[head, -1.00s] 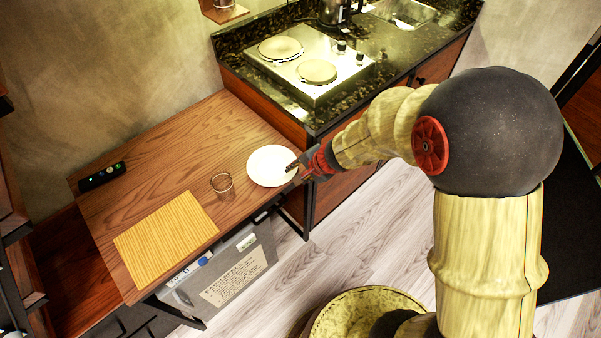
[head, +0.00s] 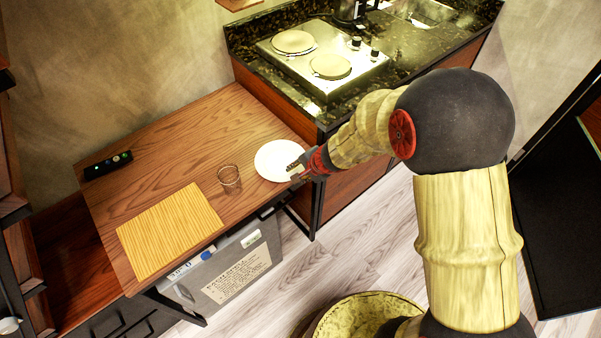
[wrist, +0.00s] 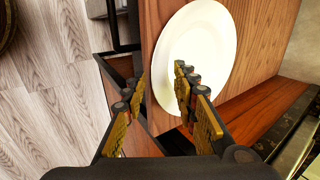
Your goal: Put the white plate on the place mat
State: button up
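The white plate (head: 277,160) lies on the wooden table near its right end, and it also shows in the wrist view (wrist: 203,48). The place mat (head: 170,229), yellow and striped, lies bare on the table's left front part. My gripper (head: 297,170) is at the plate's right edge in the head view. In the wrist view my gripper (wrist: 160,82) is open, with the plate's near rim beside the right finger and partly behind it. The left finger is over the table's edge. I cannot tell whether a finger touches the plate.
A clear glass (head: 229,175) stands between the plate and the mat. A black remote (head: 108,165) lies at the table's back left. The counter with a two-plate stove (head: 322,62) adjoins the table's right end. A grey box (head: 238,270) is under the table.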

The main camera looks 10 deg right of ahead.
jog(key=c, duration=0.3)
jog(key=c, duration=0.4)
grip_shut()
